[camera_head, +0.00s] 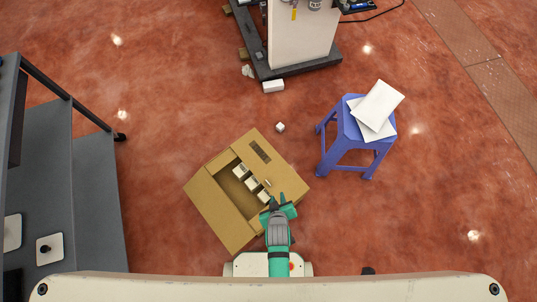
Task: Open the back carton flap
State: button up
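A brown cardboard carton (216,215) sits on the floor at the centre, turned at an angle. A wide flap lies along its lower left side, and a panel with a dark printed patch is at its upper right. Its top is partly open, and several small white boxes (252,185) show inside in a row. I cannot tell which panel is the back flap. My gripper (277,200), green and grey with dark fingers, is over the carton's lower right side. Its fingers are too small to show whether they are open or whether they touch the cardboard. My gripper and arm hide that part of the carton.
A blue stool (345,140) with white packets (378,106) stands to the right. A grey shelf or cart (95,190) is at the left. A machine on a dark base (300,66) stands at the top. Small white pieces lie on the floor between. The right floor is clear.

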jog(key=w+f+n+g, duration=0.1)
jog(key=w+f+g, duration=0.2)
jog(key=w+f, duration=0.35)
jog(key=n+g, duration=0.2)
jog(key=g, duration=0.2)
send_over(268, 183)
jog(key=f, duration=0.2)
notch_tip(268, 183, down, 10)
jog(key=shift+d+r, duration=0.15)
jog(key=shift+f, duration=0.25)
grip_shut()
dwell(1.1)
